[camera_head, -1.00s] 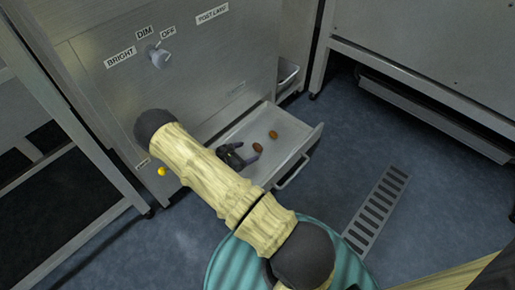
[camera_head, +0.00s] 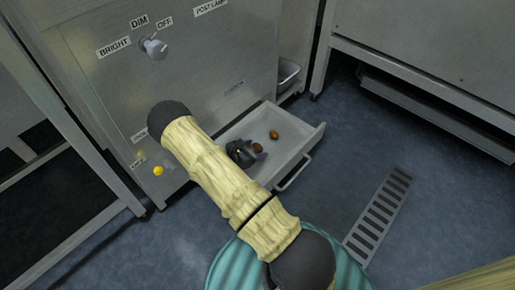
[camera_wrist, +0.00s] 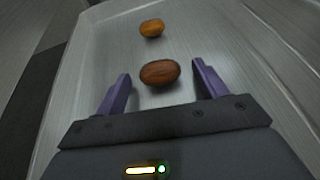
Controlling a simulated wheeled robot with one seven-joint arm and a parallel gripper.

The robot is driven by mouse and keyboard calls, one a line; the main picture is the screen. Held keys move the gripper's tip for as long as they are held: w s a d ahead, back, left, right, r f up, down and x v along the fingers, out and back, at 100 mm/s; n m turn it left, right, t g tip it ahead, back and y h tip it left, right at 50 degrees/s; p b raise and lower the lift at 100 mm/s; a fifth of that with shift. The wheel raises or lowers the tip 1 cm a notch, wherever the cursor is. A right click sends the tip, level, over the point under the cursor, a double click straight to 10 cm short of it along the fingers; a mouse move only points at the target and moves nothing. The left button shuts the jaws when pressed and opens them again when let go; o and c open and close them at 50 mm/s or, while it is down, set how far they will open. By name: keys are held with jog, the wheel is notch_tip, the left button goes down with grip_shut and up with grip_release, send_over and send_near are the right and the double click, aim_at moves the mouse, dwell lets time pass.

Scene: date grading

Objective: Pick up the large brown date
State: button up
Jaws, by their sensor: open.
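The large brown date (camera_wrist: 160,73) lies on the floor of the open drawer (camera_head: 289,168), just ahead of and roughly between my gripper's fingertips in the wrist view. It also shows in the head view (camera_head: 256,148), close to my gripper (camera_head: 249,150). My gripper (camera_wrist: 161,85) is open and empty, with purple fingers spread wider than the date. A second, more orange date (camera_wrist: 151,28) lies farther into the drawer, apart from the first; it also shows in the head view (camera_head: 274,134). My arm hides part of the drawer in the head view.
The drawer's raised walls surround the dates and my gripper. A steel cabinet with a knob (camera_head: 154,48) stands behind. A yellow button (camera_head: 158,170) is low on its front. A floor grate (camera_head: 378,216) lies to the right.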

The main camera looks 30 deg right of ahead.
jog(key=c, duration=0.8)
jog(key=shift+r, duration=0.1)
notch_tip(320, 180, up, 10)
jog(key=p, duration=0.6)
jog(key=shift+p, duration=0.3)
